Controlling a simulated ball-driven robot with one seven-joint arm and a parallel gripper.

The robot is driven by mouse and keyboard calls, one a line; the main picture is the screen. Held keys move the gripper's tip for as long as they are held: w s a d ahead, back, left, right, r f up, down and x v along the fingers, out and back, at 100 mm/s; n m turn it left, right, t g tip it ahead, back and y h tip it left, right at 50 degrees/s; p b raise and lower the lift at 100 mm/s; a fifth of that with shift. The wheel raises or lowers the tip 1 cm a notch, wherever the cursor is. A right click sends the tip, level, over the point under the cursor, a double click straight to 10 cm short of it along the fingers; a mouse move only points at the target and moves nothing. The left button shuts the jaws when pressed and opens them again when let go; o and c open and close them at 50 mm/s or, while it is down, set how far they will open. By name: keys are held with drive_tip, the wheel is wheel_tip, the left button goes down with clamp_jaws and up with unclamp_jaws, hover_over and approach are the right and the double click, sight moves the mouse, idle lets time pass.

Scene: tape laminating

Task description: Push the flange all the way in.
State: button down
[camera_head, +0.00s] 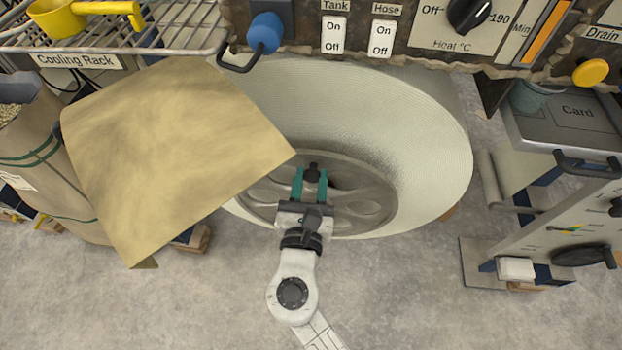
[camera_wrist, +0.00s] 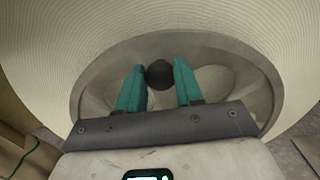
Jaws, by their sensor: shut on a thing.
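The flange (camera_head: 374,203) is a grey metal disc with rounded openings, set at the near end of a large cream roll (camera_head: 420,130). In the wrist view the flange (camera_wrist: 213,47) faces me inside the roll's ring. A dark round knob (camera_head: 312,172) stands at its centre, and it also shows in the wrist view (camera_wrist: 159,75). My gripper (camera_head: 311,180) is at the flange's centre, with its teal fingers on either side of the knob, shut on it. How deep the flange sits in the roll is hard to tell.
A tan sheet (camera_head: 170,150) hangs at the left, its corner close to my gripper. A sack (camera_head: 50,150) stands behind it under the cooling rack (camera_head: 150,25). A control panel (camera_head: 420,30) runs above the roll. A grey machine (camera_head: 560,180) stands right. The floor in front is clear.

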sight(314, 163)
drive_tip(key=w, duration=0.4)
drive_tip(key=shift+d, duration=0.1)
drive_tip(key=shift+r, duration=0.1)
drive_tip(key=c, duration=0.8)
unclamp_jaws()
drive_tip(key=shift+w, duration=0.1)
drive_tip(key=shift+o, duration=0.2)
drive_tip(key=s+p, duration=0.2)
drive_tip(key=s, duration=0.8)
drive_tip(key=shift+s+a, duration=0.2)
drive_tip(key=shift+s, duration=0.2)
